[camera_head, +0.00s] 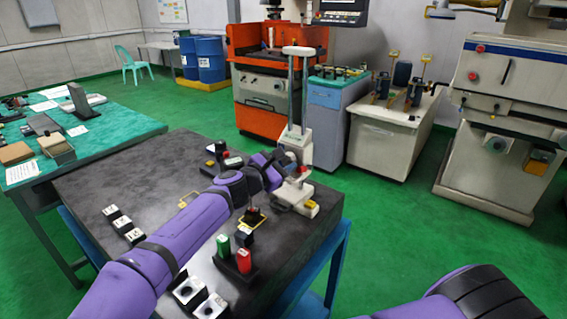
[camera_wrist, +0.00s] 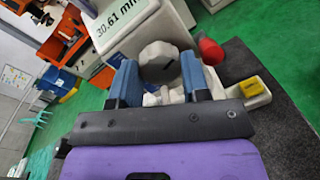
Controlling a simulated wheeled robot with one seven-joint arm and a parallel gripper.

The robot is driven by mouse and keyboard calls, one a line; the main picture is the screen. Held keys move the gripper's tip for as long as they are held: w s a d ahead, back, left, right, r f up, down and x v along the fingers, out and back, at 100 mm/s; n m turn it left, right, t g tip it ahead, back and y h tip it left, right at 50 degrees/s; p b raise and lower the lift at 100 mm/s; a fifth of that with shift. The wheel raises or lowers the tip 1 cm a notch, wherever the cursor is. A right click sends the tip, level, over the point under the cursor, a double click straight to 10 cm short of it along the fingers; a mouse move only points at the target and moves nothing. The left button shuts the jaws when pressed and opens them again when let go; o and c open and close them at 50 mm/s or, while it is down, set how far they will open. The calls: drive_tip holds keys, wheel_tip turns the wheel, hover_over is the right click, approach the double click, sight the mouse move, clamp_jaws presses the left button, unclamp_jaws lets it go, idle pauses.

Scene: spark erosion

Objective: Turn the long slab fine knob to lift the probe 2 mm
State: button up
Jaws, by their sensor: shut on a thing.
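The height gauge (camera_head: 294,125) stands upright on the dark table's right side, with a pale column and base. In the wrist view its display (camera_wrist: 121,27) reads 30.61 mm. A grey, faceted knob (camera_wrist: 161,60) sits just below the display, between the two blue fingertips of my gripper (camera_wrist: 160,72). My gripper is shut on the knob; the exact contact is partly hidden. A red round knob (camera_wrist: 210,51) is to the right of the fingers. In the head view my gripper (camera_head: 277,172) is at the gauge's carriage, and the knob is hidden there.
The dark table (camera_head: 165,165) also bears a green and red button box (camera_head: 236,262), small black-and-white blocks (camera_head: 120,222) and a dark stand with a yellow base (camera_head: 253,217). A blue cabinet (camera_head: 335,105) stands behind the gauge. The table's left middle is mostly clear.

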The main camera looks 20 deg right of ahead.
idle(0.3)
drive_tip(key=o, duration=0.6)
drive_tip(key=shift+o, duration=0.2)
drive_tip(key=shift+a, duration=0.1)
drive_tip(key=v, duration=1)
drive_tip(key=shift+s+a, duration=0.25)
